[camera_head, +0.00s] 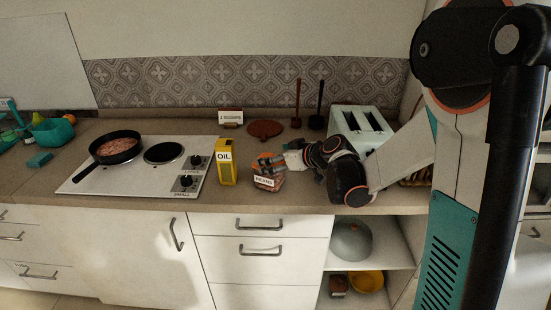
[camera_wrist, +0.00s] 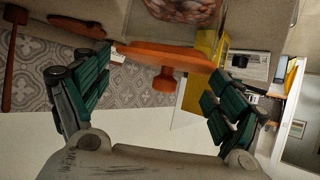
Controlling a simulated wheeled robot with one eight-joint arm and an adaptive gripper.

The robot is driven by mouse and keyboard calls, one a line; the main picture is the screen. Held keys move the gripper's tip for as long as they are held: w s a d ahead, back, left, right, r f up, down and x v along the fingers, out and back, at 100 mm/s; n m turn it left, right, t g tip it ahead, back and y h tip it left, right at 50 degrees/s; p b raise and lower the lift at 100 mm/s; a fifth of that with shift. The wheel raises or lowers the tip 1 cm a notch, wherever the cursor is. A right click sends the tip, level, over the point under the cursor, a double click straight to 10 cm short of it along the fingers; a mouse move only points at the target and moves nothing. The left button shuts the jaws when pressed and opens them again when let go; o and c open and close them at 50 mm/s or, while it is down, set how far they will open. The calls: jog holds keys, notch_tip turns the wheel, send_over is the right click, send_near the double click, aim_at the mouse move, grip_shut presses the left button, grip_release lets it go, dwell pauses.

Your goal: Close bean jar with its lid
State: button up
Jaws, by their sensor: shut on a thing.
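The bean jar (camera_head: 265,183), with a "BEANS" label, stands on the counter right of the oil carton. In the wrist view, part of the jar with its brownish contents (camera_wrist: 185,9) shows at the top edge. The orange lid (camera_wrist: 165,54) with its round knob lies across between the fingertips of my gripper (camera_wrist: 160,68). My gripper is shut on the lid. In the head view my gripper (camera_head: 272,163) is right at the jar's top, and its fingers hide much of the lid. I cannot tell whether the lid touches the rim.
The yellow oil carton (camera_head: 226,163) stands close left of the jar. A round brown trivet (camera_head: 265,129) and a small sign (camera_head: 230,117) are behind. A toaster (camera_head: 360,126) stands right, behind my arm. The stove (camera_head: 140,168) with a pan (camera_head: 116,147) is at left.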

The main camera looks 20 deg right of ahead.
dwell(0.3)
jog(key=o, duration=0.8)
jog(key=shift+r, duration=0.1)
jog(key=shift+r+p, duration=2.55)
jog(key=shift+r, duration=0.85)
grip_shut()
